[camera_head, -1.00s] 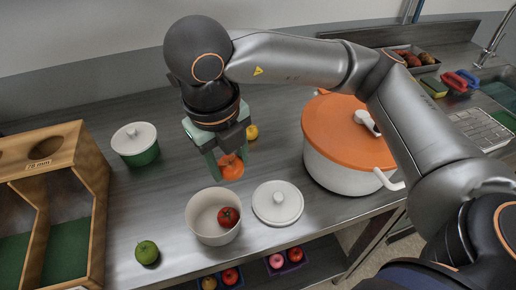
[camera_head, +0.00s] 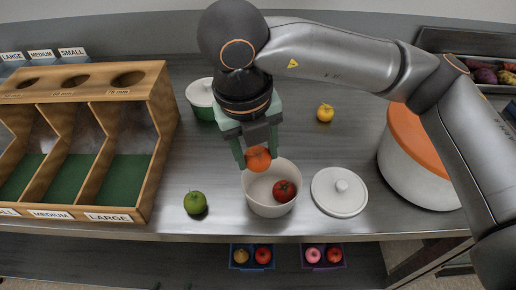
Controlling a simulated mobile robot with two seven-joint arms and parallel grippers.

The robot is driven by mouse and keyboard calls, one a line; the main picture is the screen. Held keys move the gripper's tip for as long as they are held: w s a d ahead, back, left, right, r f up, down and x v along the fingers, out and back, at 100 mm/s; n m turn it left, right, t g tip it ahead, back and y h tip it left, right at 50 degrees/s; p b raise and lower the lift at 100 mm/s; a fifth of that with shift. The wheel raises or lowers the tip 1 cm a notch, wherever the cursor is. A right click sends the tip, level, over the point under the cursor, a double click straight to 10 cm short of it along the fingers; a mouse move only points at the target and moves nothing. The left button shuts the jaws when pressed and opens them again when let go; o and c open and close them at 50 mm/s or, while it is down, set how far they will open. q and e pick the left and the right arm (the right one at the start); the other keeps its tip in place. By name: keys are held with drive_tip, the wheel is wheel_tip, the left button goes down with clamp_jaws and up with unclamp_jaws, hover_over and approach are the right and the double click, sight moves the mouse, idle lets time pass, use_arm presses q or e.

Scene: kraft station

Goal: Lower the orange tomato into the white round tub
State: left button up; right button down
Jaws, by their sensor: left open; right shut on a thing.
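My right gripper (camera_head: 259,151) points down in the head view, its two greenish fingers shut on the orange tomato (camera_head: 258,160). The tomato appears over the back-left part of the white round tub (camera_head: 263,208), overlapping its far rim in the picture; its exact height above the tub is hard to tell. The tub stands open and upright on the counter, with a red tomato (camera_head: 284,191) inside on the right. The back-left rim is hidden behind the held tomato. My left gripper is not in view.
A white lid (camera_head: 340,192) lies right of the tub. A green apple (camera_head: 195,203) is to its left, beside a wooden divided box (camera_head: 152,130). A large orange-lidded pot (camera_head: 415,172) is at right.

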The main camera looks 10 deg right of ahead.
idle(0.4)
drive_tip(key=shift+f+b, duration=2.7)
drive_tip(key=shift+b, duration=0.05)
drive_tip(key=shift+s+f, duration=0.1)
drive_tip(key=shift+f, duration=0.05)
drive_tip(key=shift+f, duration=0.15)
drive_tip(key=shift+c, duration=0.9)
unclamp_jaws()
drive_tip(key=shift+d, duration=0.1)
